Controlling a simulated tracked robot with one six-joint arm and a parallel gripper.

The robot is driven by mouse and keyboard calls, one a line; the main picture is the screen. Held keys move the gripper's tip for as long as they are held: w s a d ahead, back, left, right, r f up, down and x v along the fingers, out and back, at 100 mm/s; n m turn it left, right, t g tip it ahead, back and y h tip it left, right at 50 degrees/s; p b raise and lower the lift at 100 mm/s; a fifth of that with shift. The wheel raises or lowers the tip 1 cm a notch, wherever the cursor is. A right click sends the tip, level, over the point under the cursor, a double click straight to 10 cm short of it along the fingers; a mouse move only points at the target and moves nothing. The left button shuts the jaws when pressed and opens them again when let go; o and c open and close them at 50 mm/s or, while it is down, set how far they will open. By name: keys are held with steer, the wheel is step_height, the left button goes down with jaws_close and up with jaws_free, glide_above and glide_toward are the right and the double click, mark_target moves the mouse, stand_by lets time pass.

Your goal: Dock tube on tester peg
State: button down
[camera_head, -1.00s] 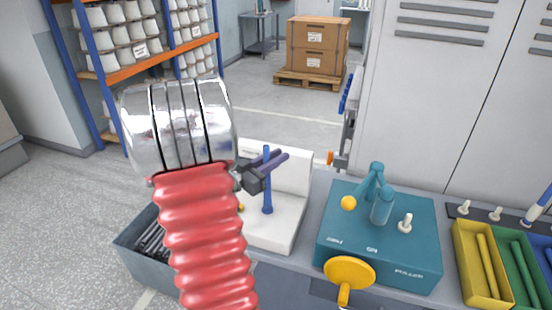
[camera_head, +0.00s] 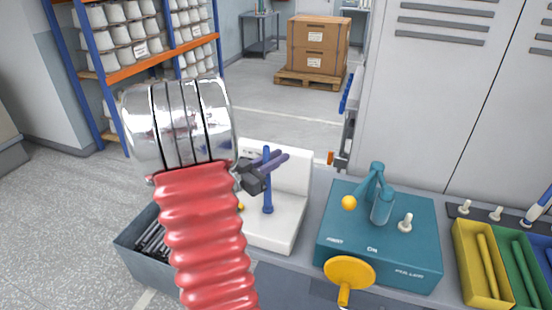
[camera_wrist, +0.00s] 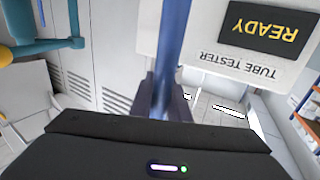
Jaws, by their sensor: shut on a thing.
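A blue tube (camera_head: 267,190) stands roughly upright over the white tube tester (camera_head: 282,228). My gripper (camera_head: 276,161) is shut on its upper part, with the tube's top end showing above the fingers. The tube's lower end is close to the tester's base. I cannot tell whether it is around a peg; no peg shows. In the wrist view the tube (camera_wrist: 176,40) runs up from between my fingers (camera_wrist: 163,98). The tester's panel (camera_wrist: 258,72) there appears upside down, labelled TUBE TESTER, with a dark READY display (camera_wrist: 266,29).
A teal machine (camera_head: 333,225) with a yellow handwheel (camera_head: 349,272) stands right of the tester. Yellow (camera_head: 467,265) and green (camera_head: 519,262) trays lie farther right. A grey bin (camera_head: 137,250) of dark rods is at left, partly hidden by my arm. Grey lockers (camera_head: 430,110) rise behind the bench.

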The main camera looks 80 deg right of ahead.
steer(key=shift+f, duration=0.4)
steer(key=c, duration=2)
jaws_free()
steer(key=shift+a, duration=0.1)
steer(key=shift+v, duration=5.4)
